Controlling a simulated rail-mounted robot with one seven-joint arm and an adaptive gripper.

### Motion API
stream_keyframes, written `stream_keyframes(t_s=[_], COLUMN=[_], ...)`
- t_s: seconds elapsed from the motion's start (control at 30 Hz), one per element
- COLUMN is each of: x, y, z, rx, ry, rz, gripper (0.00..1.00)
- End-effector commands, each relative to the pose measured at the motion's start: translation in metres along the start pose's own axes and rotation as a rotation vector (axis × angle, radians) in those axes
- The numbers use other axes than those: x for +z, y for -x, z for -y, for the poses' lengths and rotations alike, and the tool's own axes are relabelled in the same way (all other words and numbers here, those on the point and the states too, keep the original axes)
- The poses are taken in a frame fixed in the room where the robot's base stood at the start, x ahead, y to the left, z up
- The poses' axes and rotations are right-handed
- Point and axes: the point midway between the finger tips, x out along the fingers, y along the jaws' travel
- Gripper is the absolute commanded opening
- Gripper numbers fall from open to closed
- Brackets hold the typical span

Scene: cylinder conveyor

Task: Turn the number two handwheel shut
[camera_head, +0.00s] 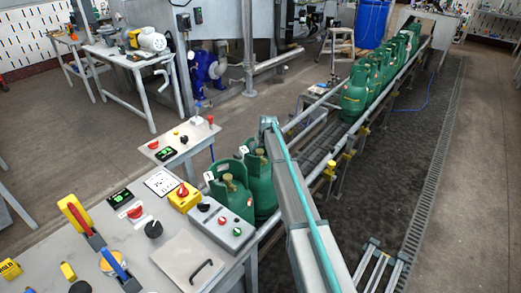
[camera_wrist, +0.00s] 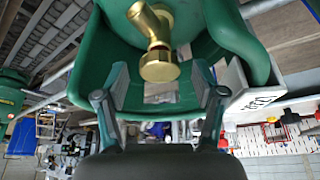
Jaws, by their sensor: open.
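Two green gas cylinders stand side by side at the near end of the conveyor in the head view. The nearer cylinder (camera_head: 236,203) shows a brass valve (camera_head: 229,181) inside its collar; the other cylinder (camera_head: 262,186) is partly behind my arm. In the wrist view a green collar (camera_wrist: 228,30) surrounds a brass valve (camera_wrist: 157,42) with a round end. I cannot tell which cylinder this is or pick out a number two handwheel. My gripper (camera_wrist: 160,85) is open, its fingers on either side below the valve, apart from it. It is hidden in the head view.
More green cylinders (camera_head: 354,92) line the conveyor (camera_head: 318,142) at the back. A control table (camera_head: 140,245) with switches, levers and a yellow red-knobbed box (camera_head: 185,197) stands at the left. In the wrist view a white marked tag (camera_wrist: 262,100) is beside the collar.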

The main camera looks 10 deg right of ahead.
Motion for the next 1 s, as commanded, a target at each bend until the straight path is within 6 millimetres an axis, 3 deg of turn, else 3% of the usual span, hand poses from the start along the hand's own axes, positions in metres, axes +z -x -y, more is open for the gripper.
stream_keyframes(t_s=[0.23,0.57,1.0], x=[0.0001,0.0002,0.0011], y=[-0.0004,-0.0002,-0.002], z=[0.0,-0.0001,0.0012], rx=[0.0,0.0,0.034], ry=[0.0,0.0,-0.079], rz=[0.0,0.0,0.0], gripper=[0.66,0.11,0.09])
